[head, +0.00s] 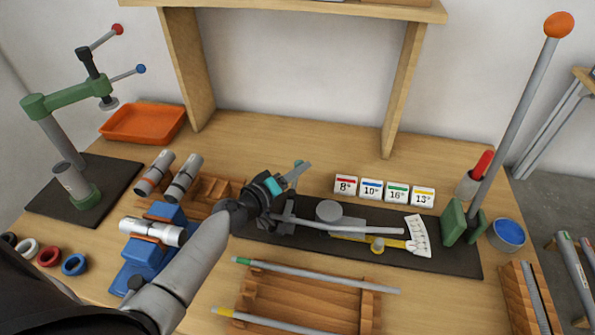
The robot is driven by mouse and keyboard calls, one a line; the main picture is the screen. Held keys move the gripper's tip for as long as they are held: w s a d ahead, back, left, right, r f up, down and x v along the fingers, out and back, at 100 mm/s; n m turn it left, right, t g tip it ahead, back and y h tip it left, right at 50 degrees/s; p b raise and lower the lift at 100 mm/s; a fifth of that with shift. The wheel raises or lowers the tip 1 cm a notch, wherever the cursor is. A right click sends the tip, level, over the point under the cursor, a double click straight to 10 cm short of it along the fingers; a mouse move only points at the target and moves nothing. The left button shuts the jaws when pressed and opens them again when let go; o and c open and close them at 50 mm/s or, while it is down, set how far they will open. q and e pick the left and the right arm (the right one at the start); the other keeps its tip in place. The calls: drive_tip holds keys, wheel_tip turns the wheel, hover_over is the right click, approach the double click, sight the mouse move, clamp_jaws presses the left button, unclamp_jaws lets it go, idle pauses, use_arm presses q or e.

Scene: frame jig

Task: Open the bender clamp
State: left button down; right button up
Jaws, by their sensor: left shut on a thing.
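The bender stands on a black base plate (440,262) in the middle of the table. It has a grey round die (328,210), a yellow arm (390,241) and a white angle scale (417,236). A grey tube (350,229) lies across it, its left end at the dark clamp (281,225). My left gripper (291,177) is above the clamp, shut on what looks like the clamp handle (299,163), whose greenish tip shows by the fingers. The gripper and wrist hide most of the handle. My right gripper is not in view.
A tall lever with an orange ball (558,25) rises from a green bracket (453,222) at the right. Number cards (371,188) stand behind the bender. A wooden rack (300,303) with tubes lies in front. A blue vise-like block (150,255) is left of my arm.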

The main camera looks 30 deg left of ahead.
use_arm(q)
drive_tip(key=m+h+b, duration=0.1)
drive_tip(key=b, duration=0.1)
drive_tip(key=d+m+h+b, duration=0.1)
drive_tip(key=b, duration=0.1)
drive_tip(key=shift+w+f+g, duration=0.15)
drive_tip(key=shift+f+g, duration=0.05)
drive_tip(key=shift+g, duration=0.2)
drive_tip(key=shift+d+r+m+g+h+b, duration=0.2)
drive_tip(key=shift+d+m+g+h+b, duration=0.25)
drive_tip(key=shift+h+b, duration=0.55)
drive_tip(key=shift+a, duration=0.1)
drive_tip(key=c, duration=0.9)
unclamp_jaws()
drive_tip(key=b+v, duration=0.1)
drive_tip(key=v, duration=1.4)
drive_tip(key=shift+s, duration=0.2)
